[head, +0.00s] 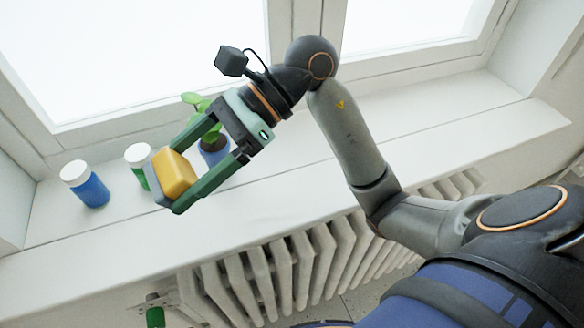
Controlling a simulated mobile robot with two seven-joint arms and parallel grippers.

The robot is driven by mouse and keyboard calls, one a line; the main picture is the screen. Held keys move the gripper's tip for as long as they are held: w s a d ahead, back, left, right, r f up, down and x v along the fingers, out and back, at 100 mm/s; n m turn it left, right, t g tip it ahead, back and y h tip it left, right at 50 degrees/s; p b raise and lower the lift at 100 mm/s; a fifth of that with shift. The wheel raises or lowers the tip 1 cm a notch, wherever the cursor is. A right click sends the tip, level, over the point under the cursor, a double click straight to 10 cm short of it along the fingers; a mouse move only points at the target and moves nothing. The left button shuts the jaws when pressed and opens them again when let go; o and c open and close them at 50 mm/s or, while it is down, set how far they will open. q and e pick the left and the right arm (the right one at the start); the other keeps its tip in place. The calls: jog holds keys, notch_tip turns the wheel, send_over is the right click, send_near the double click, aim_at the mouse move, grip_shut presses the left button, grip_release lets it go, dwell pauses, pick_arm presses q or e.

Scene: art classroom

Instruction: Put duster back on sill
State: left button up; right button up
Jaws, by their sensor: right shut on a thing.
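The duster (175,174) is a yellow block with a grey layer on its left side. My right gripper (166,182) is shut on it, with one green finger on each side. The duster is held in front of the white window sill (300,172) in the picture; whether it touches the sill I cannot tell. My left gripper does not show.
On the sill, a blue jar with a white lid (85,184) stands at the left. A green jar with a white lid (138,158) and a plant in a blue pot (214,152) are partly hidden behind the duster and gripper. A white radiator (290,268) is below. The sill's right part is clear.

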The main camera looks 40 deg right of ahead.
aim_at(173, 181)
jog(key=s+a+h, duration=0.2)
jog(key=a, duration=0.1)
jog(key=shift+s+r+n+g+h, duration=0.2)
jog(key=shift+r+n+g+h, duration=0.1)
jog(key=shift+r+n, duration=0.1)
jog(key=w+d+f+m+h+b, duration=0.1)
jog(key=d+f+m+h, duration=0.2)
jog(key=d, duration=0.3)
jog(key=w+d+f+m+h+b, duration=0.1)
jog(key=d+f+m+h, duration=0.3)
jog(key=d, duration=0.3)
jog(key=w+d+f+m+h+b, duration=0.1)
jog(key=d+f+m+h, duration=0.2)
jog(key=d+f+m, duration=0.2)
jog(key=shift+w+d+f, duration=0.2)
jog(key=shift+d+f, duration=0.15)
jog(key=shift+d, duration=0.35)
jog(key=shift+w+d+f+b, duration=0.15)
jog(key=shift+d+f+b, duration=0.2)
jog(key=shift+f, duration=0.1)
jog(key=shift+d+f, duration=0.15)
jog(key=shift+f, duration=0.75)
jog(key=shift+d+f, duration=0.1)
jog(key=shift+f, duration=0.75)
